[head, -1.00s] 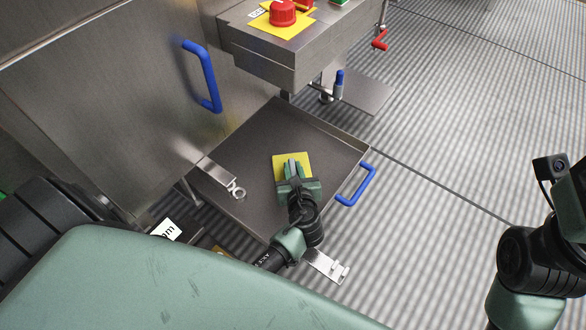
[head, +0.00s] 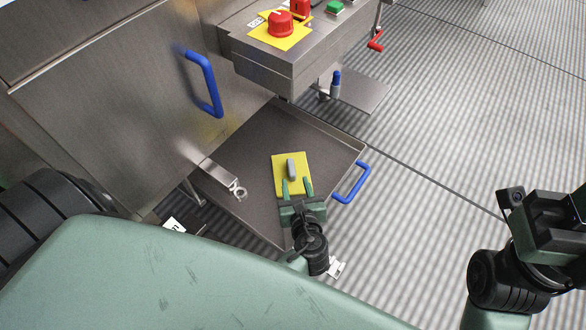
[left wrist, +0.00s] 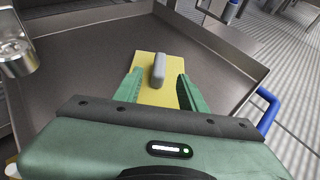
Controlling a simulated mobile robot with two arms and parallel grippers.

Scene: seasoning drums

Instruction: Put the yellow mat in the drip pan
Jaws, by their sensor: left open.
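The yellow mat (head: 279,172) lies flat in the drip pan (head: 245,147), with a grey handle block (head: 291,168) upright on its middle. The mat also shows in the left wrist view (left wrist: 143,68), with the grey handle (left wrist: 158,70) beyond my fingertips. My left gripper (head: 298,188) is open and empty at the near edge of the mat; its two green fingers (left wrist: 153,85) are spread, with the handle clear of them. My right arm shows at the right edge of the head view, over the floor; its finger state is unclear.
The pan has a blue handle (head: 352,183) on its right side. A steel cabinet door with a blue handle (head: 204,82) stands at the left. A control box with a red knob (head: 281,23) overhangs the back. Ribbed floor lies open at the right.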

